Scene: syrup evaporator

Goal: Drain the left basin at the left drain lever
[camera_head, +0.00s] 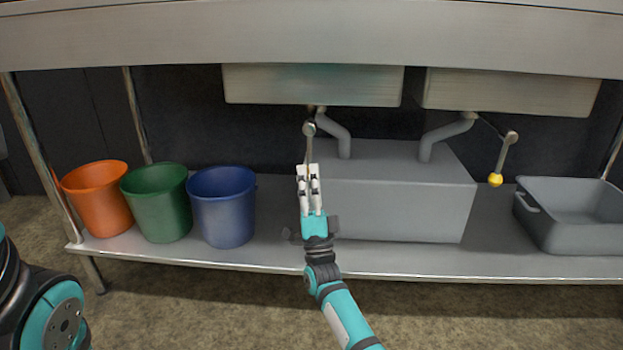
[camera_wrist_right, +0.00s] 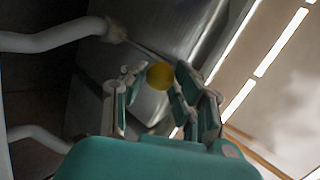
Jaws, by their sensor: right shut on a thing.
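The left basin (camera_head: 312,88) hangs under the counter in the head view, with a grey drain pipe (camera_head: 336,130) below it. The left drain lever (camera_head: 309,129) hangs down from a round pivot beside that pipe. My right gripper (camera_head: 308,171) reaches up from below and is shut on the lever's lower end. In the head view the fingers hide the knob there. In the right wrist view the yellow knob (camera_wrist_right: 160,75) shows between the fingers of my right gripper (camera_wrist_right: 158,92). My left gripper is out of view.
The right basin (camera_head: 510,93) has its own lever with a yellow knob (camera_head: 495,180). A grey box (camera_head: 400,205) stands on the lower shelf behind my gripper. Orange (camera_head: 98,200), green (camera_head: 158,205) and blue (camera_head: 223,208) buckets stand left; a grey tub (camera_head: 545,225) stands right.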

